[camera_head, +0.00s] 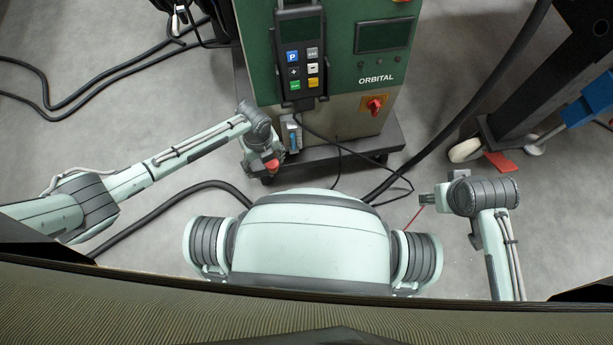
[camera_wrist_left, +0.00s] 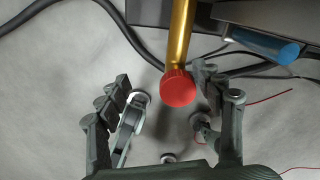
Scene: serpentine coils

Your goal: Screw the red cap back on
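The red cap (camera_wrist_left: 177,87) shows in the left wrist view at the lower end of a gold-coloured tube (camera_wrist_left: 181,35). I cannot tell how firmly it sits there. My left gripper (camera_wrist_left: 166,85) is open, its fingers on either side of the cap. The right-hand finger is close to the cap and a clear gap shows on the left. In the head view the red cap (camera_head: 272,164) is small, at the tip of my left gripper (camera_head: 266,166), low in front of the green machine. My right gripper (camera_head: 427,198) is at the right; its fingers are too small to read.
The green machine (camera_head: 343,78) carries a keypad pendant (camera_head: 301,58) and a red switch (camera_head: 375,105), and stands on a dark base (camera_head: 350,150). A blue cylinder (camera_wrist_left: 262,45) is right of the tube. Dark cables lie on the grey floor. A thin red line (camera_wrist_left: 270,99) runs at right.

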